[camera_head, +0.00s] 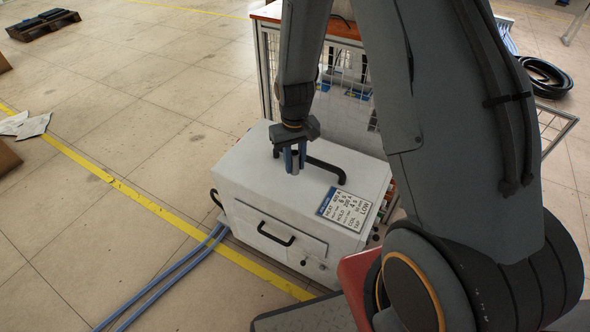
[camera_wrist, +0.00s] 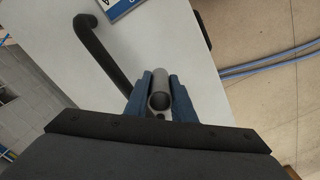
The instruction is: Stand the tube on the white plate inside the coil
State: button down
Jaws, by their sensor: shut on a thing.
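My gripper (camera_head: 291,158) is over the top of the white heater box (camera_head: 255,175). Its blue fingers are shut on a grey metal tube (camera_head: 295,162), whose lower end shows below the fingers. In the wrist view the tube (camera_wrist: 159,92) sits between the two fingers (camera_wrist: 160,98), with its open round end toward the camera. The head view does not clearly show whether the tube touches the box top. I cannot make out the coil or the white plate in either view.
A black handle (camera_head: 325,169) stands on the box top close to the gripper, and another (camera_head: 275,234) is on its front. A label (camera_head: 345,207) lies on the top. Blue hoses (camera_head: 165,275) run along the floor. A wire cage cart (camera_head: 268,60) stands behind.

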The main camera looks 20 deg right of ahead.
jog(key=shift+f, duration=1.55)
jog(key=shift+f, duration=0.2)
jog(key=c, duration=1.5)
grip_release()
notch_tip(320, 180, up, 13)
jog(key=shift+m, duration=0.9)
jog(key=s+d+r, duration=0.1)
jog(key=s+r, duration=0.4)
jog(key=s, duration=0.1)
jog(key=s+d+r, duration=0.1)
jog(key=s+r, duration=0.4)
jog(key=s, duration=0.1)
jog(key=s+d+r, duration=0.1)
jog(key=s+r, duration=0.4)
jog(key=s, duration=0.2)
jog(key=shift+d+r+p, duration=0.1)
jog(key=shift+p, duration=0.25)
jog(key=shift+s+r, duration=0.1)
jog(key=shift+s, duration=0.35)
jog(key=shift+c, duration=0.2)
